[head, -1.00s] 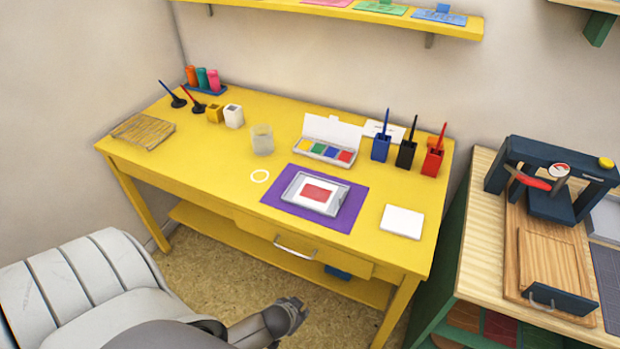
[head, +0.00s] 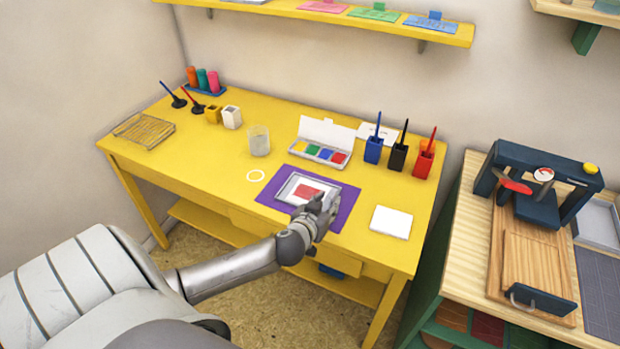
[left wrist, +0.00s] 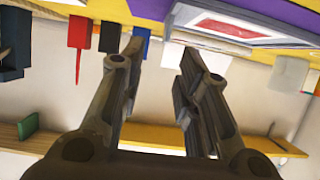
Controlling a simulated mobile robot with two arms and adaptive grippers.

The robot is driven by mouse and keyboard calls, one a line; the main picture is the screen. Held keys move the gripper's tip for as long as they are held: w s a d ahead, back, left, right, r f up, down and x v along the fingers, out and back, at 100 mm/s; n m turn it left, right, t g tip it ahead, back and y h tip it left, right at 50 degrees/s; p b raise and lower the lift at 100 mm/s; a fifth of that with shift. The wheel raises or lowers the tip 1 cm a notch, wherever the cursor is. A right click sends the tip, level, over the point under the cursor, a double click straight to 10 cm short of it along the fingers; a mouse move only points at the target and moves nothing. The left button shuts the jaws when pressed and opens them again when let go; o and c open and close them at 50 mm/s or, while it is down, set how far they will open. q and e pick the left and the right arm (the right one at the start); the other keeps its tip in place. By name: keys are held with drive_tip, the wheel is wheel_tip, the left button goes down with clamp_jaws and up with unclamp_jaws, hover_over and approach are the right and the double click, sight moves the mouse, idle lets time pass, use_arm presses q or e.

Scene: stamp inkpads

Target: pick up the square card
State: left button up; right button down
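The square card (head: 391,222) is a white square lying flat on the yellow table, right of the purple mat. My right gripper is not in view.
The purple mat (head: 343,217) holds a light tray (head: 285,191) with a red-and-white piece. Blue (head: 374,150), black (head: 398,156) and red (head: 423,160) holders stand behind the card. A wooden bench (head: 463,244) is to the right. The table around the card is clear.

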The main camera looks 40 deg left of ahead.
sight(333, 197)
use_arm(q)
drive_tip(key=shift+s+a+f+p+x, duration=0.1)
drive_tip(key=shift+f+x, duration=0.05)
drive_tip(key=shift+x, duration=1.1)
drive_tip(key=shift+s+a+f+p+x, duration=0.1)
drive_tip(key=shift+f+x, duration=0.05)
drive_tip(key=shift+x, duration=1.15)
drive_tip(key=shift+s+a+f+p+x, duration=0.1)
drive_tip(key=shift+x, duration=1.15)
drive_tip(key=shift+c, duration=0.4)
clamp_jaws()
